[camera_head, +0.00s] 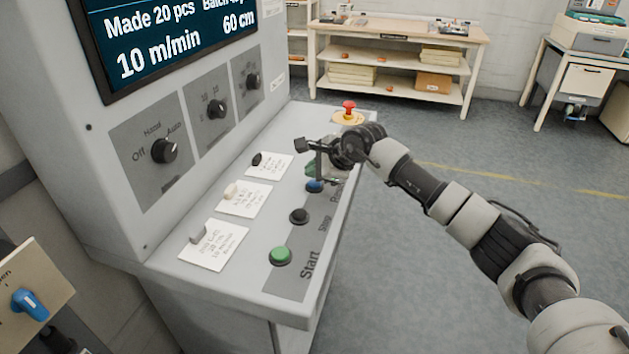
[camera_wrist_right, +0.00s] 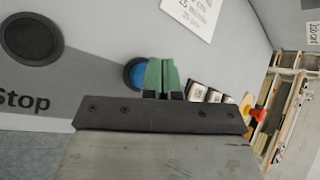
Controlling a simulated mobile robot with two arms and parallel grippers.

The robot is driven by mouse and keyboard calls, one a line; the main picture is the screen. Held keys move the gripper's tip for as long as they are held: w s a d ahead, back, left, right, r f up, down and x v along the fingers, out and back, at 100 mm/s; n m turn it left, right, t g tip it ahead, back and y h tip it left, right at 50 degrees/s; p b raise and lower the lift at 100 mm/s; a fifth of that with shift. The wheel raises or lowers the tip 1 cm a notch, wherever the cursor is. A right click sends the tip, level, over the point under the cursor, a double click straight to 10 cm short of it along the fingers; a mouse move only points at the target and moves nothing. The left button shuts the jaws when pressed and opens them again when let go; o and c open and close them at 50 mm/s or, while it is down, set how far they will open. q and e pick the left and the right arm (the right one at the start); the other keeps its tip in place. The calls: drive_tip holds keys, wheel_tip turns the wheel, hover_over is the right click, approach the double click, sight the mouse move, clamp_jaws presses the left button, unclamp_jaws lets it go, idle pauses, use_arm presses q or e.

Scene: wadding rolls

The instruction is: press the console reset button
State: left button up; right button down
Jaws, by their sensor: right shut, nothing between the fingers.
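The blue button (camera_head: 314,187) sits on the sloped console top (camera_head: 270,185), past the black Stop button (camera_head: 299,215) and the green Start button (camera_head: 281,256). My right gripper (camera_head: 313,172) is over the blue button, fingers pointing down at the panel. In the right wrist view its green fingertips (camera_wrist_right: 160,76) are closed together, empty, and overlap the right side of the blue button (camera_wrist_right: 134,72). I cannot tell whether they touch it. My left gripper is out of view.
A red emergency knob (camera_head: 348,107) on a yellow base stands at the console's far end. Label cards and small switches (camera_head: 230,190) line the panel's left side. The upright face carries rotary knobs (camera_head: 164,151) and a screen (camera_head: 170,35). The floor right of the console is open.

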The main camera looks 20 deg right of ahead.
sight(315, 184)
drive_tip(key=shift+r, duration=0.1)
drive_tip(key=shift+r+p, duration=1.25)
drive_tip(key=shift+r, duration=1.2)
drive_tip(key=shift+s+f, duration=0.1)
